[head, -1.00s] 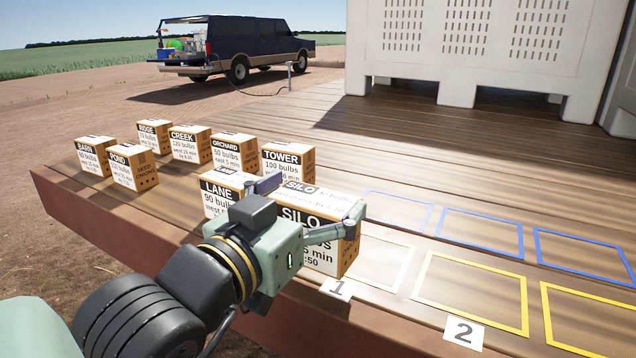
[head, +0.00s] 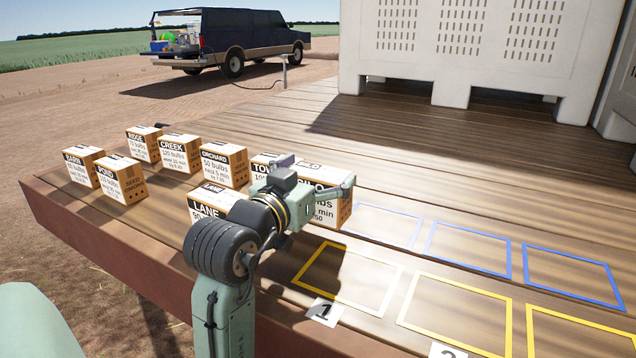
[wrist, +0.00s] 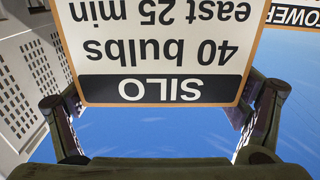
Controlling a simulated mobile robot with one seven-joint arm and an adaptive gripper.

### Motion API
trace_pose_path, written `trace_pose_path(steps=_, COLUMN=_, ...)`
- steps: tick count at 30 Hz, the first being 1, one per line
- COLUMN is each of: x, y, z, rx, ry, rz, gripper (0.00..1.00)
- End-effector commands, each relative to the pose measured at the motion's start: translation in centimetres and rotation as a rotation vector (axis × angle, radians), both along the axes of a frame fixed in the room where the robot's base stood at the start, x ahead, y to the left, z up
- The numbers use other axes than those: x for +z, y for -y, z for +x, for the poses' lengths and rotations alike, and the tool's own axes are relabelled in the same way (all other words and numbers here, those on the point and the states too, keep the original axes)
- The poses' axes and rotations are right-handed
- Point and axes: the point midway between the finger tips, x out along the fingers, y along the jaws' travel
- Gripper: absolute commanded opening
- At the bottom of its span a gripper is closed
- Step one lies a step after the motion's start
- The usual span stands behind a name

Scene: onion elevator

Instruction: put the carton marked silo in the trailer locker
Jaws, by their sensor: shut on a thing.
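The silo carton (head: 329,207) is a brown and white box with a black SILO band. My gripper (head: 315,173) is shut on it, with one finger on each side, and partly covers it in the head view. In the wrist view its label (wrist: 160,55) reads upside down, squarely between the fingers. The carton is in front of the white crate, close to the tower carton (head: 268,166). I cannot tell whether its base touches the deck. I cannot pick out the trailer locker in these views.
The lane carton (head: 205,208) stands close by my arm, partly hidden. Several other cartons, such as creek (head: 185,155) and pond (head: 122,180), stand at left. Painted outlines (head: 345,277) at right are empty. A large white crate (head: 460,50) stands behind; a dark van (head: 245,40) is parked beyond.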

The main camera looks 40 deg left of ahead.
Motion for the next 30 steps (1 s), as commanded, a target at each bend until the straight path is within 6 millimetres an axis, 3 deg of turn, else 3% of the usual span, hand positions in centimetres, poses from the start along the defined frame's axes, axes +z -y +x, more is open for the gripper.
trace_pose_path(steps=12, x=-3.3, y=-0.3, z=0.3, rx=0.0, ry=0.0, rz=-0.001, gripper=0.45)
trace_pose_path(steps=25, x=-4.1, y=-0.2, z=0.4, rx=-0.001, ry=0.002, rz=0.0, gripper=0.45)
trace_pose_path(steps=26, x=-4.1, y=-0.2, z=0.4, rx=-0.001, ry=-0.001, rz=-0.001, gripper=0.92)
trace_pose_path(steps=30, x=-4.0, y=-0.2, z=0.4, rx=-0.001, ry=-0.002, rz=-0.001, gripper=1.0)
